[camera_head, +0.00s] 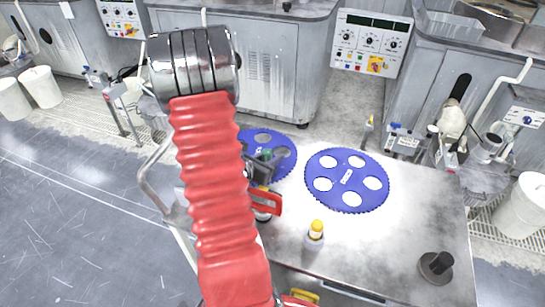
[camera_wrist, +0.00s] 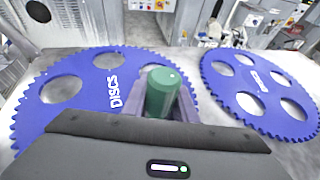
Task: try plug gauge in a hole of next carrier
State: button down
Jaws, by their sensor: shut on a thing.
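My gripper (camera_head: 262,168) is over the left blue toothed carrier (camera_head: 286,164), partly hidden by my red arm sleeve. In the wrist view, its two grey fingers (camera_wrist: 160,104) are shut on the green plug gauge (camera_wrist: 161,88), a cylinder with its rounded end up. The gauge stands in front of a hole of the left carrier (camera_wrist: 92,84), marked DISCS. Its lower end is hidden, so I cannot tell whether it is in the hole or above it. The right carrier (camera_head: 347,204) lies flat beside it, with several round holes; it also shows in the wrist view (camera_wrist: 238,88).
A yellow-capped bottle (camera_head: 314,237) stands on the metal table (camera_head: 375,251) in front of the carriers. A black flanged post (camera_head: 437,267) is at the table's front right. Machines with control panels (camera_head: 370,43) stand behind. The table's front middle is clear.

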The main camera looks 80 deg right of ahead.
jog(key=c, duration=1.4)
grip_release()
jog(key=shift+s+a+f, duration=0.1)
jog(key=shift+f, duration=0.1)
jog(key=shift+o, duration=0.2)
jog(key=shift+v, duration=3.75)
